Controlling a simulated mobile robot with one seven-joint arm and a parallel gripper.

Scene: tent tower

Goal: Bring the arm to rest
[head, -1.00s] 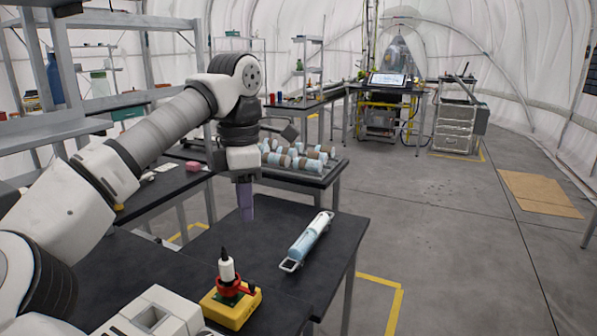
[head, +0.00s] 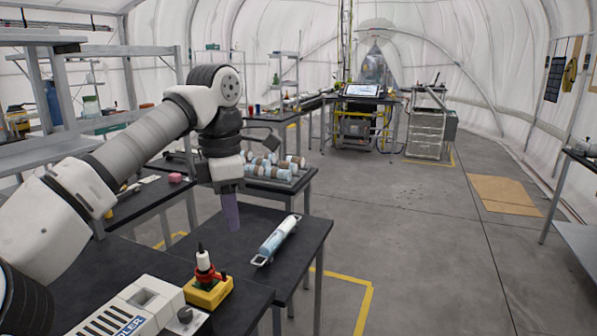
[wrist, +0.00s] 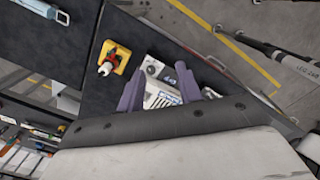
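My arm reaches out from the left in the head view and bends down at its wrist. My gripper (head: 231,213) points down over the black table (head: 190,238), with its purple fingers in front of a bare part of the top. In the wrist view, the two fingers of my gripper (wrist: 158,70) stand apart with a gap between them and hold nothing. I cannot tell the exact height of the fingertips above the table.
A yellow box with a white bottle in a red holder (head: 207,285) stands near the front. A white-and-blue tube (head: 275,240) lies right of my gripper. A white device (head: 140,310) is nearest. A tray of cylinders (head: 275,172) stands behind. Open floor (head: 410,240) lies right.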

